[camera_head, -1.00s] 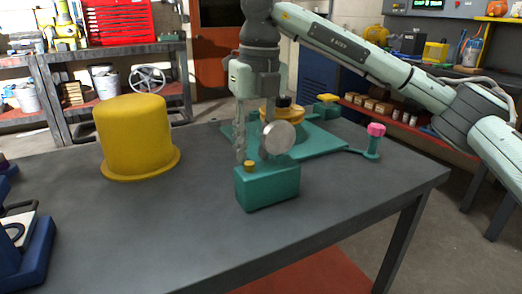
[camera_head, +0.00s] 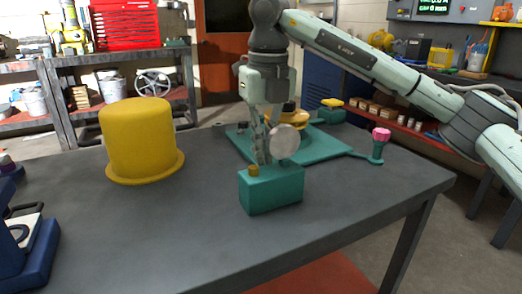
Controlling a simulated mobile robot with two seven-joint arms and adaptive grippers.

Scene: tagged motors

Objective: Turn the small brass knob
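The small brass knob (camera_head: 254,170) sits on top of a teal box (camera_head: 271,191) near the middle of the table. A round silver disc (camera_head: 285,139) shows above the back of the box, beside my fingers. My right gripper (camera_head: 263,155) points down from above, its fingertips just behind and right of the knob in the picture. The fingers overlap from this side, so their gap and any contact with the knob cannot be made out. My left gripper is not in view.
A large yellow hat-shaped cover (camera_head: 141,140) stands left on the grey table (camera_head: 150,235). Behind the box lies a teal plate (camera_head: 320,147) with a yellow round part (camera_head: 296,117). A pink-topped post (camera_head: 380,138) stands right. Front table is clear.

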